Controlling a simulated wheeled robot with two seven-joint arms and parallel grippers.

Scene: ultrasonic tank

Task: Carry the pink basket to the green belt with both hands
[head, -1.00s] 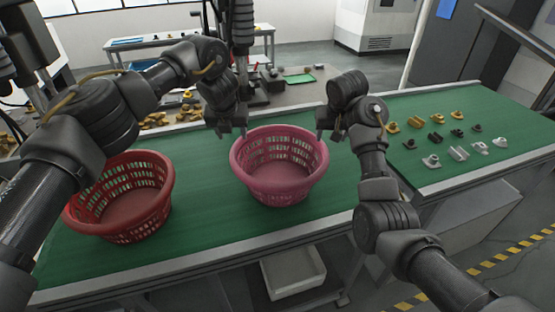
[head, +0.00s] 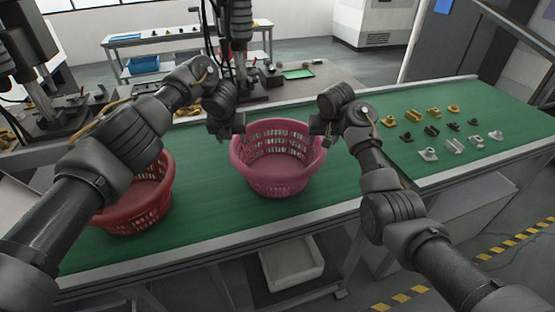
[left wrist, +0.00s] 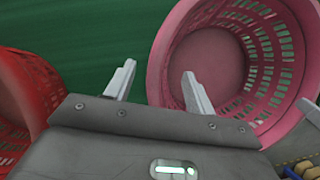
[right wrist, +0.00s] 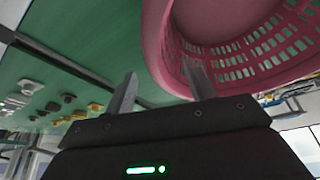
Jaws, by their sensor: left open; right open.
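The pink basket (head: 277,184) stands upright and looks empty on the green belt (head: 330,210). My left gripper (head: 233,138) is open at the basket's left rim. In the left wrist view (left wrist: 158,69) its fingers lie on either side of the pink rim, one over the inside and one outside. My right gripper (head: 322,137) is open at the right rim. In the right wrist view (right wrist: 160,69) its fingers also straddle the rim, apart from each other. Whether any finger touches the basket I cannot tell.
A red basket (head: 145,205) stands on the belt to the left, partly hidden by my left arm. Several small metal and brass parts (head: 445,135) lie on the green surface at the right. A white bin (head: 292,265) sits below. The belt between the baskets is clear.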

